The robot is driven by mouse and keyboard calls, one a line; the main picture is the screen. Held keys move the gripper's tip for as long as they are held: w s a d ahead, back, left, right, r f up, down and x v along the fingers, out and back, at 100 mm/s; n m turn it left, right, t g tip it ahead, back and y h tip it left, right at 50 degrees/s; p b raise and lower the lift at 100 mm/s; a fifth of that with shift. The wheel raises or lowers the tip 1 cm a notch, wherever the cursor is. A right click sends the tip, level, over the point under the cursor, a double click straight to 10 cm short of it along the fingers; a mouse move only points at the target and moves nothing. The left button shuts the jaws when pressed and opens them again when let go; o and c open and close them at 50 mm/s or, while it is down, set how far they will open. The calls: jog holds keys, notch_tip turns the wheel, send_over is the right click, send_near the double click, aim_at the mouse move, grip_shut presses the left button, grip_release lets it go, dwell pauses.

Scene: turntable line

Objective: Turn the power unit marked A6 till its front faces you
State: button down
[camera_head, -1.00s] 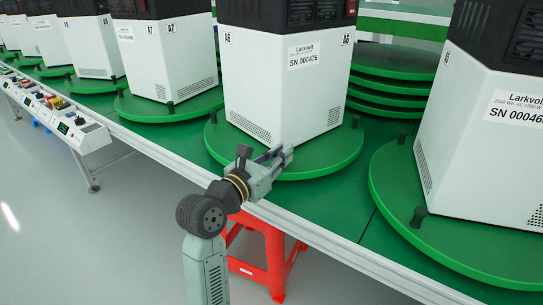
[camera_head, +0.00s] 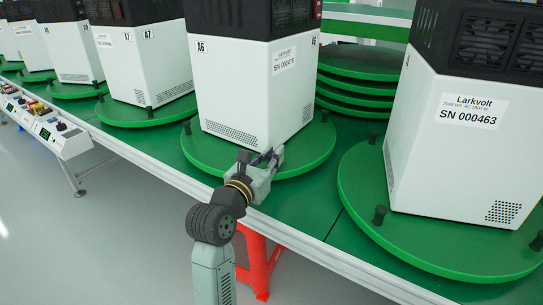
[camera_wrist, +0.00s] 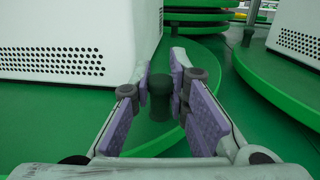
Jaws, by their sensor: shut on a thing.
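The A6 power unit (camera_head: 232,95) is a white box with a black top. It stands upright on a round green turntable (camera_head: 315,155). Two side faces show in the head view: a broad left one with a lower vent grille, and a narrow right one with the serial label (camera_head: 284,60). A display or controls do not show clearly. My gripper (camera_head: 272,160) is at the turntable's near rim. In the wrist view its purple-padded fingers stand either side of a dark upright peg (camera_wrist: 159,98) on the turntable and are shut on it. The unit's vented wall (camera_wrist: 65,40) is beside it.
The turntable with unit SN 000463 (camera_head: 455,150) stands close on the right, the A7 unit (camera_head: 150,65) on the left. Green discs are stacked (camera_head: 365,75) behind. The line's pale edge rail (camera_head: 300,238) runs below my gripper. A red stand (camera_head: 258,262) is underneath.

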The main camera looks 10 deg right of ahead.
jog(key=shift+a, duration=0.15)
jog(key=c, duration=1.5)
grip_release()
jog(key=shift+c, duration=0.2)
jog(key=v, duration=1.2)
jog(key=shift+r, duration=0.1)
